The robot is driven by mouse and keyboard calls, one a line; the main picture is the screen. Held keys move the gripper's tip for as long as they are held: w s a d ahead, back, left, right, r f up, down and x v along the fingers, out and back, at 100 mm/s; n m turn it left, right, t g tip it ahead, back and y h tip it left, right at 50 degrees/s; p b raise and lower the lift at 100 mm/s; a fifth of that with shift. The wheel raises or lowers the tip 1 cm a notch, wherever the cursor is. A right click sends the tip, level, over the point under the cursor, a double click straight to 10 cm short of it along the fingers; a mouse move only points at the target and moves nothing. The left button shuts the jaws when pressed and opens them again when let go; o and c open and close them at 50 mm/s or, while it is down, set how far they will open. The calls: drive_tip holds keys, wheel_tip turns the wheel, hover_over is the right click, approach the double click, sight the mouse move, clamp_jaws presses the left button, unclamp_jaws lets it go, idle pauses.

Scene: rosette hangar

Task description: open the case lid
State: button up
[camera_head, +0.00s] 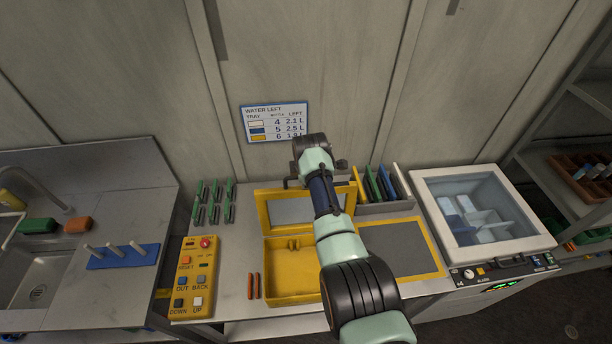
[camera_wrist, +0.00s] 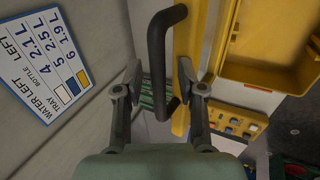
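The yellow case (camera_head: 292,293) stands on the bench with its lid (camera_head: 262,212) raised steeply, grey panel facing forward. Its base is open, and a small yellow latch-like part shows inside. In the wrist view the lid (camera_wrist: 194,50) is nearly edge-on, with a black handle (camera_wrist: 156,62) on it. The case base (camera_wrist: 283,78) is at the upper right. My gripper (camera_wrist: 160,86) is open, a finger on each side of the handle bar, with visible gaps. In the head view my arm hides the lid's right part and most of the gripper.
A yellow button box (camera_head: 194,283) and two orange sticks (camera_head: 253,286) lie left of the case. A yellow-edged grey mat (camera_head: 405,245), a rack of coloured plates (camera_head: 385,208) and a clear-lidded box (camera_head: 480,210) stand right. The wall is close behind.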

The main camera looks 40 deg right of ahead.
drive_tip(key=v, duration=1.2)
drive_tip(key=shift+w+a+f, duration=0.1)
drive_tip(key=shift+a, duration=0.1)
drive_tip(key=a+m+t+p, duration=0.3)
drive_tip(key=a+m+t, duration=0.15)
drive_tip(key=a, duration=1.55)
drive_tip(key=s+a+r+m+t+y+p, duration=0.1)
drive_tip(key=s+a+r+m+t, duration=0.1)
drive_tip(key=s+a+r, duration=0.2)
drive_tip(key=s+a+r+m+t+y+p, duration=0.1)
drive_tip(key=s+a+r+m+t+y, duration=0.1)
drive_tip(key=s+a, duration=0.6)
drive_tip(key=a+r+m, duration=0.1)
drive_tip(key=a+r, duration=0.1)
drive_tip(key=a, duration=0.2)
drive_tip(key=shift+s+a+m, duration=0.35)
drive_tip(key=shift+s+a, duration=0.05)
